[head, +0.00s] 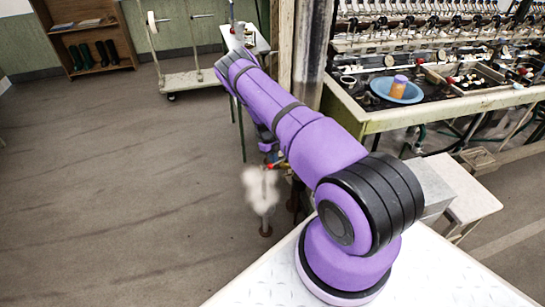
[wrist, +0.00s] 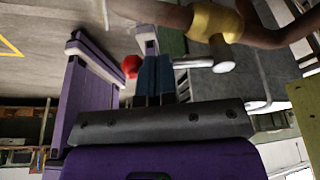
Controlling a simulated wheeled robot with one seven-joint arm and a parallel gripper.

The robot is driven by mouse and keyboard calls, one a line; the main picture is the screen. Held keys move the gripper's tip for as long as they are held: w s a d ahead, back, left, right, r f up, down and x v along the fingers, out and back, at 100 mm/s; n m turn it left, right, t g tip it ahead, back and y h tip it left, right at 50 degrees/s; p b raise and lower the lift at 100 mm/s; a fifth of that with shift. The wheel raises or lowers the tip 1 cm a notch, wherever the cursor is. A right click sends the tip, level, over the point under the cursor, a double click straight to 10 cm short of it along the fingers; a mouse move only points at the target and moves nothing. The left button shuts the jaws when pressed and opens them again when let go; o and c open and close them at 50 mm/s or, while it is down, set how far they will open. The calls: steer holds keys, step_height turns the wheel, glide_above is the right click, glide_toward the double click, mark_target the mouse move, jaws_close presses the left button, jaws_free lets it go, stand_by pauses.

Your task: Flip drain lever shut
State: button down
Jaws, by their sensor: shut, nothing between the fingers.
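The drain lever is a pale metal bar (wrist: 192,63) in the wrist view, ending in a red knob (wrist: 131,66) at left and joining a pale round hub (wrist: 222,53) at right. The hub sits by a brass-coloured collar (wrist: 214,20) on a brown pipe (wrist: 160,11). My gripper (wrist: 154,72) is shut and empty, its blue fingertips in front of the middle of the lever and hiding part of it. I cannot tell if they touch it. In the head view the red knob (head: 270,166) shows small beneath my arm, and my fingertips are not clear.
White steam (head: 262,188) hangs below the lever, above a floor drain (head: 266,231). The reeling bench (head: 400,118) with a blue basin (head: 380,88) stands at right, beside a post (head: 308,45). A wheeled rack (head: 190,80) is behind. The floor at left is clear.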

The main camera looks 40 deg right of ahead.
steer(key=s+n, duration=0.1)
steer(key=n, duration=0.2)
steer(key=shift+s+a+h, duration=0.3)
steer(key=shift+s+h, duration=0.1)
steer(key=s+n, duration=0.1)
steer(key=n, duration=0.2)
steer(key=s+d+n+t+h, duration=0.1)
steer(key=s+n, duration=0.1)
steer(key=n, duration=0.1)
steer(key=s+d+n+h, duration=0.1)
steer(key=s+n, duration=0.1)
steer(key=n, duration=0.1)
steer(key=shift+s+t, duration=0.25)
steer(key=shift+t, duration=0.05)
steer(key=shift+s+d, duration=0.1)
